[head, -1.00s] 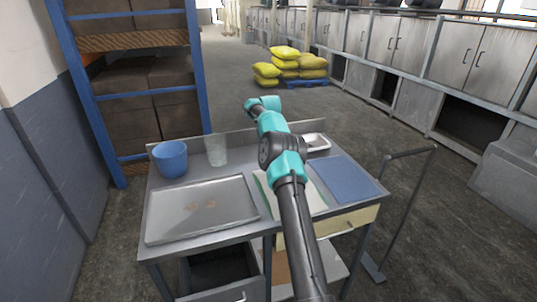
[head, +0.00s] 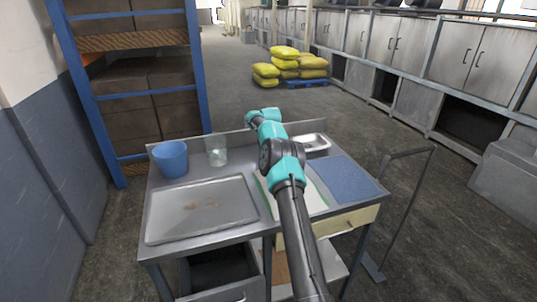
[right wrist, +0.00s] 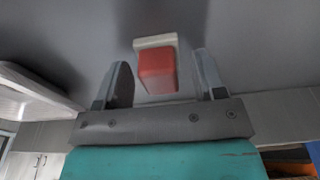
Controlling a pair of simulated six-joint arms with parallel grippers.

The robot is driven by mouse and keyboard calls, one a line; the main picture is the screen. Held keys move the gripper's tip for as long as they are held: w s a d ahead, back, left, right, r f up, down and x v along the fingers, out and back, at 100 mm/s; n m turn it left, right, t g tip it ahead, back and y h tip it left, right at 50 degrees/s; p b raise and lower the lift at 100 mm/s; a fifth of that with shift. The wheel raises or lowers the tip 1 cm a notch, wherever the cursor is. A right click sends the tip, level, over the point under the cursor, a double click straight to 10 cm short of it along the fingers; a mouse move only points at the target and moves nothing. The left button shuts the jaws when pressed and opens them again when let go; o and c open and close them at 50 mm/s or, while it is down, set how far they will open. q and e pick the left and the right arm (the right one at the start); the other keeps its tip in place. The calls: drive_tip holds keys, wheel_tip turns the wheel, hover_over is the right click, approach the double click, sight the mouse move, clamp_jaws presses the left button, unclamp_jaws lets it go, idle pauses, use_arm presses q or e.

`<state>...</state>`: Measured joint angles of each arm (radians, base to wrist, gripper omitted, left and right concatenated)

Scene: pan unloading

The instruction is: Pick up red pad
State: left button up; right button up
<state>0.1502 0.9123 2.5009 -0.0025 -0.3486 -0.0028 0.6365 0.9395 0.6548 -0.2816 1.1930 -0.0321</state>
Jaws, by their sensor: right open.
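In the right wrist view a red pad (right wrist: 157,72) with a pale, cream-coloured backing rests on a grey metal surface. My right gripper (right wrist: 165,82) is open, with one finger on each side of the red pad and a visible gap at both sides. The pad lies between the fingers and is not gripped. In the head view my right arm reaches over the middle of the metal table (head: 215,234), and it hides the gripper and the red pad. My left gripper is not in view.
On the table are a metal tray (head: 165,225) with brown residue, a blue bucket (head: 171,160), a clear glass (head: 217,152), a small steel pan (head: 315,143), a white board with a green edge (head: 315,198) and a blue mat (head: 346,177). A raised back edge lines the table.

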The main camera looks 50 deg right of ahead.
drive_tip(key=shift+c, duration=0.5)
drive_tip(key=c, duration=1)
drive_tip(key=shift+r, duration=0.1)
drive_tip(key=shift+r, duration=1.75)
drive_tip(key=shift+s+a+r, duration=0.25)
drive_tip(key=shift+s+a, duration=1.4)
drive_tip(key=shift+a, duration=0.45)
drive_tip(key=shift+s+a+r, duration=0.2)
drive_tip(key=shift+s+a, duration=1.4)
drive_tip(key=shift+a, duration=0.55)
drive_tip(key=shift+s+a+r, duration=0.25)
drive_tip(key=shift+s+a, duration=1.4)
drive_tip(key=shift+a, duration=0.45)
